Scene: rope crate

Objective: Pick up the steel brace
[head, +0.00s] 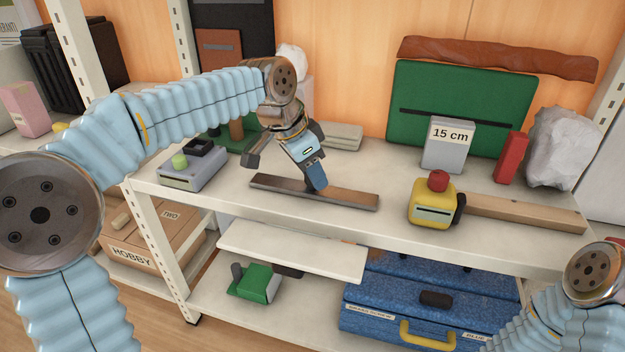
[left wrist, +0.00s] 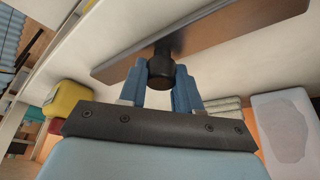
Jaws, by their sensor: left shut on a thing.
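The steel brace (head: 345,199) is a long, flat, dark metal bar at the middle of the upper shelf, near its front edge. In the left wrist view the brace (left wrist: 235,38) crosses the top of the picture, with a black knob (left wrist: 161,72) standing out from it. My left gripper (head: 316,184) comes down onto the brace from above. Its blue fingers (left wrist: 164,88) are shut on the knob, one on each side. I cannot tell whether the brace touches the shelf. My right gripper is out of view; only part of that arm shows at lower right.
A yellow device (head: 431,206) with a red knob stands right of the brace, beside a wooden plank (head: 525,213). A grey device (head: 193,170) sits to the left. A 15 cm box (head: 447,146) and a green case (head: 460,100) stand behind. A blue case (head: 430,300) is below.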

